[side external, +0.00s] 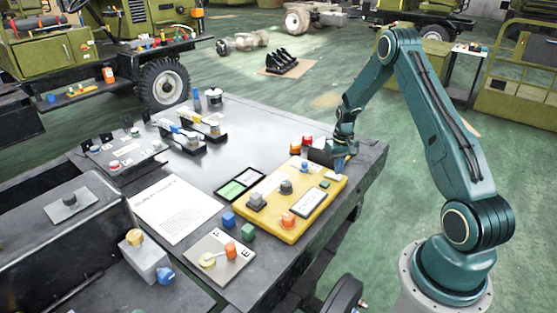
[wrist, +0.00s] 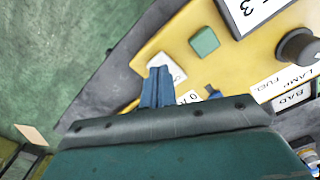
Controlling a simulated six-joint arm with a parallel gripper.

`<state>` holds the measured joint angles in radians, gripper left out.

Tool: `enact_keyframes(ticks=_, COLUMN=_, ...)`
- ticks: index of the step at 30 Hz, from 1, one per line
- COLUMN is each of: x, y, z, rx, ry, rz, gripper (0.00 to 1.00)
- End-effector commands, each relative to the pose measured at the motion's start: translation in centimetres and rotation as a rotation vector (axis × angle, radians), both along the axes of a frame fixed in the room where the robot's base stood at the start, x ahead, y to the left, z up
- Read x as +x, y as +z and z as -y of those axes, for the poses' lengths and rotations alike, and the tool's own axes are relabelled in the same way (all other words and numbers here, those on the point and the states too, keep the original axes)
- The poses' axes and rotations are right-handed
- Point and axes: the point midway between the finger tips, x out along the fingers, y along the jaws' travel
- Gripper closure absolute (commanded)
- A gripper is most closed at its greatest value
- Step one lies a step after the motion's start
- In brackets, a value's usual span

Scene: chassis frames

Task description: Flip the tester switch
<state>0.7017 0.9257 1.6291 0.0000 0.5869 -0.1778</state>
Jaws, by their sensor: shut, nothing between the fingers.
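The yellow tester (side external: 272,228) lies flat near the right edge of the grey table. My gripper (side external: 341,163) is over its far right corner, with fingers pointing down. In the wrist view my shut, empty blue fingers (wrist: 157,88) are over the tester's yellow edge (wrist: 165,42), between white labels. A small blue part (wrist: 214,93) shows beside them; I cannot tell if it is the switch or another part of the gripper. No switch lever is clearly visible. The tester also carries a green square (wrist: 204,41), a dark knob (side external: 286,187) and an orange button (side external: 288,220).
Red and orange parts (side external: 301,145) stand just behind the tester. The table edge is close on the right, with open floor beyond.

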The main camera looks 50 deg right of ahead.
Motion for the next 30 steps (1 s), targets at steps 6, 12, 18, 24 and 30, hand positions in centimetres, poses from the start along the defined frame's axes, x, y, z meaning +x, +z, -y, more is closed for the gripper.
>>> enact_keyframes(ticks=6, x=0.0, y=-0.3, z=0.0, rx=0.0, ry=0.0, rz=0.0, gripper=1.0)
enact_keyframes(ticks=12, x=0.0, y=-0.5, z=0.0, rx=0.001, ry=0.0, rz=-0.001, gripper=1.0)
enact_keyframes(ticks=18, x=0.0, y=-0.7, z=0.0, rx=0.0, ry=0.0, rz=0.0, gripper=1.0)
enact_keyframes(ticks=24, x=0.0, y=-0.9, z=0.0, rx=0.0, ry=0.0, rz=0.0, gripper=1.0)
enact_keyframes(ticks=30, x=0.0, y=-1.1, z=0.0, rx=0.0, ry=0.0, rz=0.0, gripper=1.0)
